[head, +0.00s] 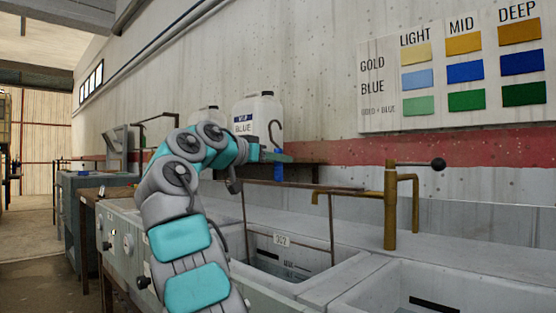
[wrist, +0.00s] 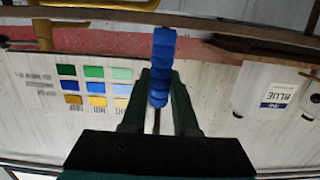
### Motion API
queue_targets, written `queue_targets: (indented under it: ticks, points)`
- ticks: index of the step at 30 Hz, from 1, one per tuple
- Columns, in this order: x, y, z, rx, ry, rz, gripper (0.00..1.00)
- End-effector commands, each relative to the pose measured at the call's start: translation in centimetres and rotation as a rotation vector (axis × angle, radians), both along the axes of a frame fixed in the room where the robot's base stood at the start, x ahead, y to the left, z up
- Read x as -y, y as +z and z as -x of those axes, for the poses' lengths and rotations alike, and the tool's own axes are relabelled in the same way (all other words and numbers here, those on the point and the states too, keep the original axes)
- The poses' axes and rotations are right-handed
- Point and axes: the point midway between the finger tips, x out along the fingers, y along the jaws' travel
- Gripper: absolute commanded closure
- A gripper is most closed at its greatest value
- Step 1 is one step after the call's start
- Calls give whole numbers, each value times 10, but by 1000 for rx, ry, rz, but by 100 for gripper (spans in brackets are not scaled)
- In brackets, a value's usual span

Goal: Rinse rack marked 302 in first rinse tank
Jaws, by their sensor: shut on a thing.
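My gripper (head: 278,158) is shut on the blue grip (head: 279,172) of a thin brown rack frame (head: 310,187), above a pale sink-like tank (head: 345,270). In the wrist view the blue grip (wrist: 162,65) sits between my gripper's two dark fingers (wrist: 158,105). The rack's top bar (wrist: 100,14) crosses the top of that view. In the head view the rack's side rods run down towards the tank's opening. I cannot tell how far the rack's lower end is inside the tank.
A brass tap (head: 391,205) with a black-knobbed lever stands right of the rack. Another tank (head: 400,294) is at the lower right. A white jug marked BLUE (head: 258,112) is on the wall shelf (head: 305,172). A colour chart (head: 455,70) hangs above.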

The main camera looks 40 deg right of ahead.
Motion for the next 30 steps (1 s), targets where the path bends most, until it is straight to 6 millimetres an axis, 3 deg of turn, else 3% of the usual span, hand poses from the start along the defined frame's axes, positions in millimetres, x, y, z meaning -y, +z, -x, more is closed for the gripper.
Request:
queue_targets:
  ticks: [7,30]
  points:
    - [-1,12,1,1,0,2,100]
    - [-13,104,2,1,1,3,100]
